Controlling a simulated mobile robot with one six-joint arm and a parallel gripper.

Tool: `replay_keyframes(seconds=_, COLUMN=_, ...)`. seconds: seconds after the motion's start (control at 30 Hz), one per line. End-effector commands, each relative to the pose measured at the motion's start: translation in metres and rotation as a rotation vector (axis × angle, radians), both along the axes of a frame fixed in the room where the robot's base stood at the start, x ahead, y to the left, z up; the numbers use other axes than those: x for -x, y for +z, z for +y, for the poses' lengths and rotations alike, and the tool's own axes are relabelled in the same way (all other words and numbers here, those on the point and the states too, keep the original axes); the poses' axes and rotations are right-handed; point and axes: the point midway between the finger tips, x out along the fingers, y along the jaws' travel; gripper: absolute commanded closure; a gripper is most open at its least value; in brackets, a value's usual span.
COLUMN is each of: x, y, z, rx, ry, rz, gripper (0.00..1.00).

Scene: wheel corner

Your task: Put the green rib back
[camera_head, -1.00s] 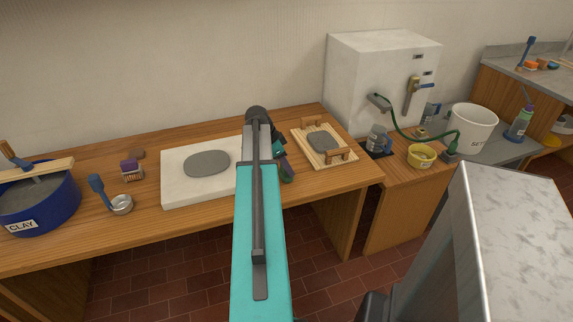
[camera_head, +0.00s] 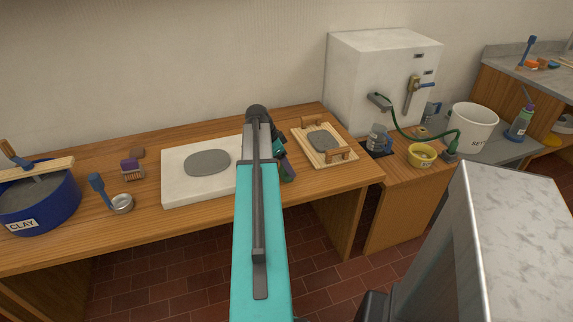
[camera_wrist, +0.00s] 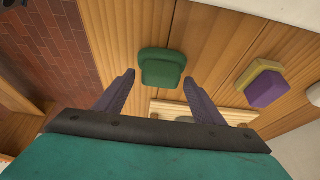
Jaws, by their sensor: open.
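The green rib (camera_wrist: 161,68) lies on the wooden table in the wrist view, at the gap between my fingertips and slightly beyond them. My gripper (camera_wrist: 158,80) is open, with one finger on each side of the rib's line, and holds nothing. In the head view my gripper (camera_head: 284,168) is low over the table, between the white slab and the wooden tray.
A white slab (camera_head: 172,190) with a grey clay disc (camera_head: 207,163) lies left of my arm. A wooden tray (camera_head: 338,163) with two handles is to the right. A purple and yellow block (camera_wrist: 262,85) lies near the rib. A blue clay tub (camera_head: 50,207) stands far left.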

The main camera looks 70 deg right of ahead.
Motion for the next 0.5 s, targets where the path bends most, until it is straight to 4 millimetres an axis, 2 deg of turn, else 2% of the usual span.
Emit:
replay_keyframes(seconds=0.27, x=-0.009, y=0.023, z=0.007, rx=0.001, ry=0.002, rz=-0.001, gripper=0.37)
replay_keyframes(seconds=0.5, x=-0.019, y=0.054, z=0.014, rx=0.003, ry=0.001, rz=-0.001, gripper=0.37)
